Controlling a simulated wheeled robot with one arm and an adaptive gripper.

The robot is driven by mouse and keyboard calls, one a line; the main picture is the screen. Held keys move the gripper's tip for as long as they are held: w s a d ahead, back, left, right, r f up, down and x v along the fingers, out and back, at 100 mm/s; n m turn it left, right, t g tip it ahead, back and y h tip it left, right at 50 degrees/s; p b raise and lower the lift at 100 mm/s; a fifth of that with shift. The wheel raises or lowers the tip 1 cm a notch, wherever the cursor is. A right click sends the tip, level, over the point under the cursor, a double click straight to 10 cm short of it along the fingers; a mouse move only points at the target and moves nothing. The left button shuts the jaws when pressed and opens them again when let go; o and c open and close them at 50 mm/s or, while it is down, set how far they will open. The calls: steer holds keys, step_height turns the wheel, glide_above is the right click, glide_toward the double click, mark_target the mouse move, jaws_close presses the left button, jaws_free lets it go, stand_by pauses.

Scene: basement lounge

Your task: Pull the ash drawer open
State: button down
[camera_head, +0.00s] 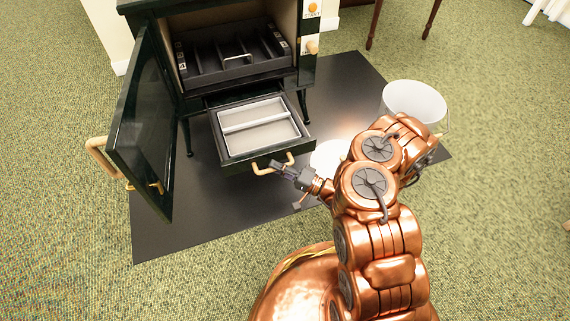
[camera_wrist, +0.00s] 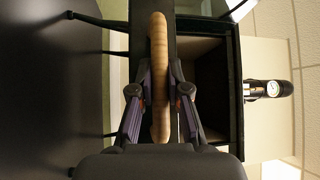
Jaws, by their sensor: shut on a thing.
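The ash drawer (camera_head: 236,157) is a dark green-fronted drawer low on the stove (camera_head: 306,75), and it stands pulled out from the body. A light tray (camera_head: 259,126) with a divider lies inside it. The drawer has a wooden handle (camera_head: 262,170) on its front, also seen close up in the wrist view (camera_wrist: 159,60). My gripper (camera_head: 279,167) is at the right part of this handle and is shut on it. In the wrist view its two fingers (camera_wrist: 160,84) lie on either side of the wooden bar.
The stove's glazed door (camera_head: 142,125) hangs wide open to the left of the drawer, with its own wooden handle (camera_head: 100,158). A white bucket (camera_head: 414,101) stands on the right of the dark floor mat (camera_head: 190,225). The mat in front of the drawer is clear.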

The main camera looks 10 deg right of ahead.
steer(key=shift+s, duration=0.25)
steer(key=c, duration=1.1)
jaws_free()
steer(key=shift+c, duration=0.2)
steer(key=v, duration=1.2)
